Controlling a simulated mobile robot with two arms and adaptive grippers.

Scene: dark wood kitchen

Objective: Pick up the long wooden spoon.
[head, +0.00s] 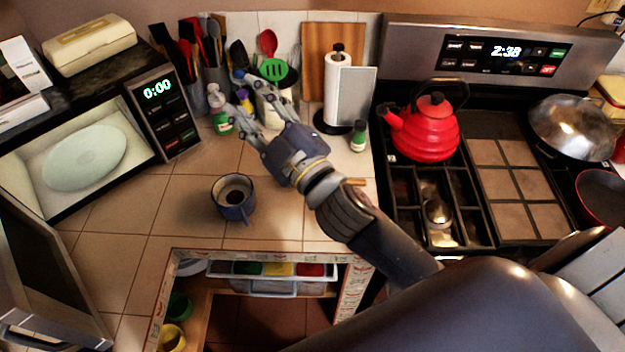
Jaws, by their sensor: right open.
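My right gripper (228,87) is open, its fingers spread over the back of the tiled counter and pointing at the utensil holders. A grey holder (216,76) stands just beyond the fingertips with several dark, red and brown utensils in it. A short tan wooden end (355,181) shows on the counter beside my right wrist. It may be part of the long wooden spoon, but my arm hides whatever lies under it, so I cannot tell. No full wooden spoon is clearly visible. My left gripper is out of view.
A blue mug (233,198) stands on the counter. A paper towel roll (338,90) and a small green-labelled bottle (358,136) stand right of the gripper. A red kettle (425,130) is on the stove. The open microwave (88,150) is at left. The counter's left middle is clear.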

